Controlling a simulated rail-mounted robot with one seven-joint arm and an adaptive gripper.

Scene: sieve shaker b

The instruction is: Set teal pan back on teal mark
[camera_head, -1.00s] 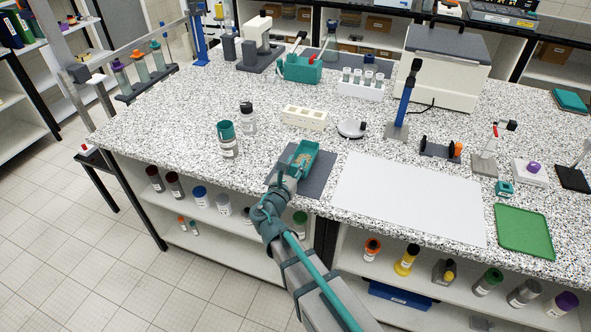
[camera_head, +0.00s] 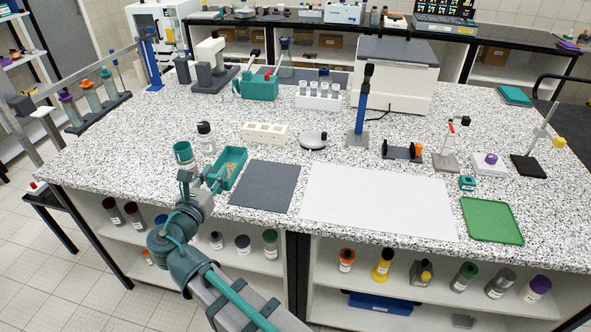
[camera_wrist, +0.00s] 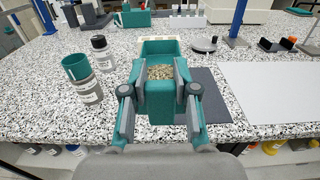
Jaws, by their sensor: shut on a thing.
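The teal pan (camera_head: 233,163) is an open rectangular tray holding brownish grains. In the wrist view the pan (camera_wrist: 160,48) points away from me, with its near end between the fingers. My gripper (camera_head: 213,181) is shut on that near end; the fingers (camera_wrist: 160,85) press it from both sides. The pan appears left of the dark grey mat (camera_head: 265,186), near the counter's front edge; whether it touches the counter I cannot tell. A flat teal square (camera_head: 515,96) lies at the far right; I cannot tell whether it is the teal mark.
A teal-topped jar (camera_head: 183,154) and a dark-capped jar (camera_head: 206,138) stand just left of the pan. A cream block with holes (camera_head: 265,133) lies behind it. A white sheet (camera_head: 380,201) and green tray (camera_head: 491,220) lie to the right. The dark mat is empty.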

